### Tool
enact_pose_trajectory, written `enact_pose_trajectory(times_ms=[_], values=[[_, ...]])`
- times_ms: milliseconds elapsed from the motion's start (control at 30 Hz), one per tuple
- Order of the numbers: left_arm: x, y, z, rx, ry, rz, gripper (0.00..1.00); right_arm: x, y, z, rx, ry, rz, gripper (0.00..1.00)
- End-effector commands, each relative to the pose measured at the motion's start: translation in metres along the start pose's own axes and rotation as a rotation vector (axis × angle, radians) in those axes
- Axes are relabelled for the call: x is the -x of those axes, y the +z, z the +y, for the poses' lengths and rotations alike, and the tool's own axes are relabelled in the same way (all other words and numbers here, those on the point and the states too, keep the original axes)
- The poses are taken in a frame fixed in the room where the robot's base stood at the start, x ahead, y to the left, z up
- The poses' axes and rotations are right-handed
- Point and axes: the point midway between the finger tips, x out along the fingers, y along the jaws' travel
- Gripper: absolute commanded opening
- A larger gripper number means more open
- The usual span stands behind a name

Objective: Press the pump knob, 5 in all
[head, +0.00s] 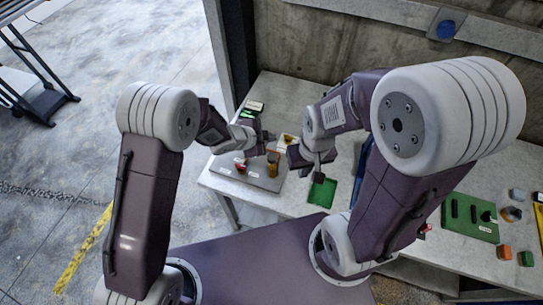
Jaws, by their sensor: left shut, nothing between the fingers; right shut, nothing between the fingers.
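A grey board (262,180) lies on the left part of the worktable. A small red knob (241,167) stands on it, and an amber cylinder (272,168) stands to its right. I cannot tell for sure which of these is the pump knob. My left gripper (266,138) is shut and empty, above the far part of the board, behind the red knob and the cylinder. My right gripper (318,176) is shut and empty, to the right of the cylinder and over a green mat's far edge. The fingertips are small here, and whether they touch anything cannot be told.
The green mat (321,193) lies right of the board. A green panel (468,216) with dark parts and several small coloured blocks lie at the far right. A concrete wall (310,50) with a blue button (445,29) closes off the back. Bare worktable (285,90) shows at the back left.

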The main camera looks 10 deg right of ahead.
Motion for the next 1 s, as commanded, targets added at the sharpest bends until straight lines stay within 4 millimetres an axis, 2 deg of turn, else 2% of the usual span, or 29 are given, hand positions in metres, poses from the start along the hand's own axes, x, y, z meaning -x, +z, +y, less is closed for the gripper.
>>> enact_pose_trajectory(times_ms=[367,567,900,1000], values=[[-0.004,0.004,0.003,0.001,0.000,-0.001,0.00,-0.006,0.001,0.000,0.000,0.000,0.000,0.00],[-0.019,0.015,0.014,0.001,0.000,-0.001,0.00,-0.026,0.003,0.001,0.000,0.000,0.000,0.00],[-0.055,0.041,0.040,0.001,-0.001,-0.001,0.00,-0.071,0.007,0.001,0.000,0.000,0.000,0.00],[-0.061,0.045,0.044,0.001,-0.001,-0.001,0.00,-0.078,0.008,0.002,0.000,0.000,0.000,0.00]])
